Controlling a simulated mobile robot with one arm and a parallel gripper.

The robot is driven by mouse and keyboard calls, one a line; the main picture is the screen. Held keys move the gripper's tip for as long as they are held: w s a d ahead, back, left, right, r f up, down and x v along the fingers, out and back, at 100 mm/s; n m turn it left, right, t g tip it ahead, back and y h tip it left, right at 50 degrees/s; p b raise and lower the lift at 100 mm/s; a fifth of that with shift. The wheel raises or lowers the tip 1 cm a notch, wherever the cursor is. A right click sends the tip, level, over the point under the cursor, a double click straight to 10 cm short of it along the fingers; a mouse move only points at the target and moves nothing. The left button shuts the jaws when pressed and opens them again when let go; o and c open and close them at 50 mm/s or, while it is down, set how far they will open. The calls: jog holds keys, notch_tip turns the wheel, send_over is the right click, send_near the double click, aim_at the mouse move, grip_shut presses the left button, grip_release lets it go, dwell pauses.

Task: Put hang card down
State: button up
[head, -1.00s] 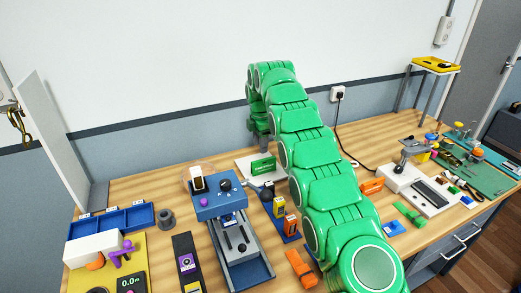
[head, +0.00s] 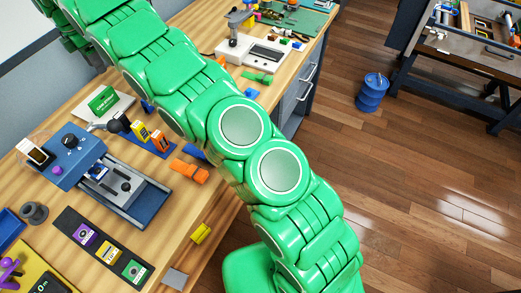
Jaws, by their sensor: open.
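A green card (head: 103,100) with pale lettering stands tilted on a white plate (head: 122,103) at the left of the bench; it looks like the hang card. My green arm crosses the picture from the lower right to the upper left. The end of my arm with my gripper (head: 96,60) shows only in small part at the upper left, above and beyond the card and apart from it. My gripper is open, with nothing seen in it. Its fingertips are too small and covered to make out.
A blue press-like fixture (head: 75,152), a dark strip with coloured labels (head: 105,252), an orange clip (head: 190,171) and a yellow block (head: 201,233) are on the wooden bench. A white device (head: 255,52) stands farther back. The floor at right is open around a blue drum (head: 372,92).

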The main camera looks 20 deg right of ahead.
jog(key=s+d+r+m, duration=0.2)
jog(key=d+r+m, duration=0.15)
jog(key=d, duration=0.35)
jog(key=s+d+r+m, duration=0.2)
jog(key=d+r+m, duration=0.15)
jog(key=d, duration=0.35)
jog(key=s+d+r+m, duration=0.2)
jog(key=s+d+m, duration=0.1)
jog(key=s+d, duration=0.4)
jog(key=s+d+r+m, duration=0.3)
jog(key=s+d, duration=0.3)
jog(key=d, duration=0.2)
jog(key=s+d+f+m, duration=0.2)
jog(key=s+d+m, duration=0.2)
jog(key=s, duration=0.7)
jog(key=s+d+f+m+g, duration=0.1)
jog(key=s+d+f+m, duration=0.2)
jog(key=s, duration=0.9)
jog(key=s+d+f+m, duration=0.3)
jog(key=s+d+m, duration=0.1)
jog(key=s, duration=0.7)
jog(key=shift+s+d+m+g, duration=0.25)
jog(key=shift+d+m+g, duration=0.15)
jog(key=shift+d, duration=0.35)
